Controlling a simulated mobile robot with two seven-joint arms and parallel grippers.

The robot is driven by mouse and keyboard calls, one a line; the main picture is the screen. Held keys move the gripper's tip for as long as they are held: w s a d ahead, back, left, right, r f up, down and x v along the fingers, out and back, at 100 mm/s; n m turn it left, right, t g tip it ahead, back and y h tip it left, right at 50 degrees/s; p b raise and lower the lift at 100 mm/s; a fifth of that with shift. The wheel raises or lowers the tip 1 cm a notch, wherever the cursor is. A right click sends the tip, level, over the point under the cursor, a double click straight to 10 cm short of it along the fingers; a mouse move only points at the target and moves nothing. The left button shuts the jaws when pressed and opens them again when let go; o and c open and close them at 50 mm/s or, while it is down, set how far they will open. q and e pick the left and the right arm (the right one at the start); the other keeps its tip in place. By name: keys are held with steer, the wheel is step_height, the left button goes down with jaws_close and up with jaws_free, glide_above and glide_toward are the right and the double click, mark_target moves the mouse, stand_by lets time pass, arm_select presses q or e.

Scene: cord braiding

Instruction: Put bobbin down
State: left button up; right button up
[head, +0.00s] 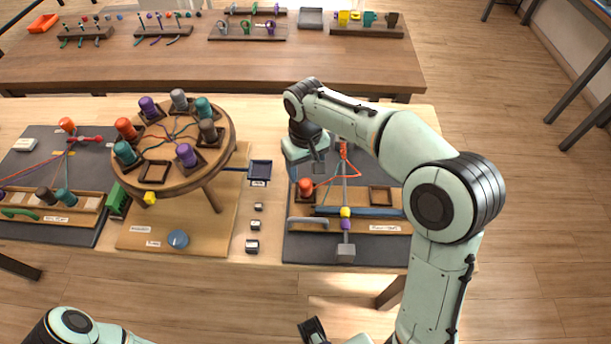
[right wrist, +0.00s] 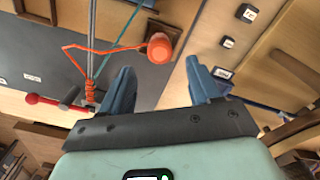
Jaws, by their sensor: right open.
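An orange bobbin (head: 306,187) stands in the left part of the wooden tray (head: 350,226) on the right-hand dark mat. An orange cord runs from it. It also shows in the right wrist view (right wrist: 162,48), just beyond the gap between the fingers and apart from them. My right gripper (head: 318,165) is over that mat, just behind the bobbin; its blue fingers (right wrist: 160,68) are spread and empty. An empty square holder (head: 381,196) sits at the tray's right.
A round wooden stand (head: 193,176) to the left holds several coloured bobbins and an empty square socket (head: 154,172). A blue tray (head: 260,170) and small labelled blocks (head: 255,224) lie between stand and mat. Another dark mat (head: 30,170) with cords lies far left.

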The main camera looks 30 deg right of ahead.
mark_target(305, 182)
step_height(305, 182, up, 6)
steer(key=shift+f+p, duration=0.2)
steer(key=shift+p, duration=0.2)
stand_by(0.3)
